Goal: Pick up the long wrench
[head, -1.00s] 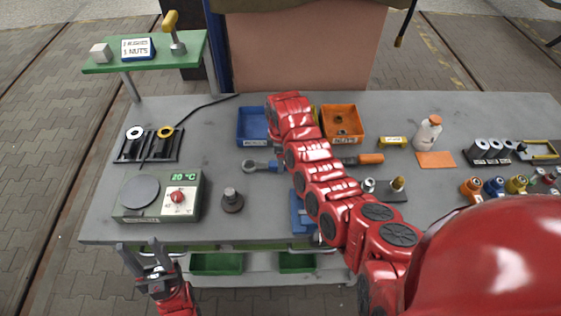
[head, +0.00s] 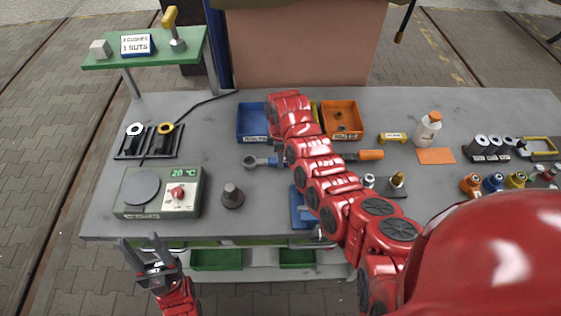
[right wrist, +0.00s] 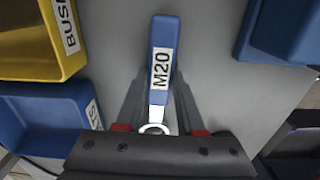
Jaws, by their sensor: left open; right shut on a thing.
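The wrench has a blue handle labelled M20 (right wrist: 162,58) and a pale metal ring end (right wrist: 155,128) in the right wrist view. In the head view its ring end (head: 250,162) shows on the table, left of my right arm. My right gripper (right wrist: 160,92) is shut on the blue handle, with one finger on each side. My right arm hides that gripper and most of the handle in the head view. Whether the wrench is clear of the table cannot be told. My left gripper (head: 147,254) is open and empty, in front of the table's left front edge.
A blue bin (head: 252,122) and an orange bin (head: 341,118) stand behind the wrench. An orange-handled tool (head: 369,155) lies to the right. A blue tray (head: 303,214) is near the front edge. A heater (head: 160,193) and a dark post (head: 232,196) stand to the left.

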